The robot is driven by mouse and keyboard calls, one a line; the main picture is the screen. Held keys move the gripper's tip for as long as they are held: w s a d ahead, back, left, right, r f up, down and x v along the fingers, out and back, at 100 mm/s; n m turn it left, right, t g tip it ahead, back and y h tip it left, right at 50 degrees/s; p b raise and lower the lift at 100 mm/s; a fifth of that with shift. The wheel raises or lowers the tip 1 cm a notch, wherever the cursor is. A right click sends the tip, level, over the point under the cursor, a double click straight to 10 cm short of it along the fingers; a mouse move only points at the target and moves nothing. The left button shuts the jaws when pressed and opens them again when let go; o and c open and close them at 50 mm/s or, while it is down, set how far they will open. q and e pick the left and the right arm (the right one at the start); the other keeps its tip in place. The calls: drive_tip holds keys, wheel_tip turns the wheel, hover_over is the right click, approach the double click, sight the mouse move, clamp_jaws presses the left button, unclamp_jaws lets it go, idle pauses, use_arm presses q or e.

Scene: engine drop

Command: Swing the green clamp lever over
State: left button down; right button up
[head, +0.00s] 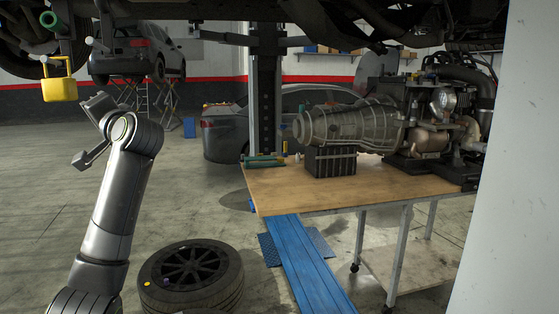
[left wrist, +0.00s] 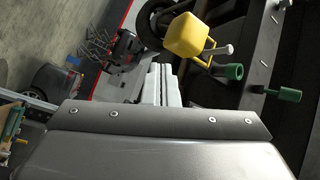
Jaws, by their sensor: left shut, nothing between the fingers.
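Two green-ended parts hang under the raised car at the upper left of the head view: a green grip (head: 48,19) and a smaller green end just above the yellow padlock-shaped block (head: 58,85). In the left wrist view two green grips, one (left wrist: 235,72) beside the yellow block (left wrist: 186,37) and one (left wrist: 290,94) farther right, stick out; I cannot tell which is the clamp lever. My left gripper (head: 97,104) is below and right of them in the head view. Its pale fingers (left wrist: 160,78) are together and empty, apart from the grips. My right gripper is out of view.
The car's underside (head: 330,12) spans the top. A wooden-topped table (head: 280,190) carries a gearbox and engine (head: 350,125). A wheel (head: 190,277) lies on the floor near my left arm. A pale panel blocks the right edge. Open floor lies at left.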

use_arm(q)
drive_tip(key=s+f+h, duration=0.2)
drive_tip(key=s+f, duration=0.1)
drive_tip(key=f, duration=1)
drive_tip(key=s+f+m+g+h, duration=0.1)
drive_tip(key=s+f+h, duration=0.15)
drive_tip(key=f, duration=0.95)
drive_tip(key=s+f+h, duration=0.2)
drive_tip(key=f+h, duration=0.1)
drive_tip(key=f, duration=1)
drive_tip(key=s+d+f+n+g+h, duration=0.1)
drive_tip(key=s+d+f+g+h, duration=0.25)
drive_tip(key=s+f, duration=1.4)
drive_tip(key=s+d+f+n+g+h, duration=0.1)
drive_tip(key=s+d+f+g, duration=0.1)
drive_tip(key=s, duration=0.8)
drive_tip(key=s+d+f+n+g+h, duration=0.1)
drive_tip(key=s+d+f, duration=0.1)
drive_tip(key=s, duration=0.8)
wheel_tip(320, 180, down, 25)
drive_tip(key=a+g+h, duration=0.1)
drive_tip(key=g, duration=0.1)
drive_tip(key=s+d+f, duration=0.1)
drive_tip(key=s+f, duration=1.4)
drive_tip(key=shift+s+d+f+n+g, duration=0.15)
drive_tip(key=shift+s+f+n+g, duration=0.05)
drive_tip(key=shift+s+n+g, duration=0.2)
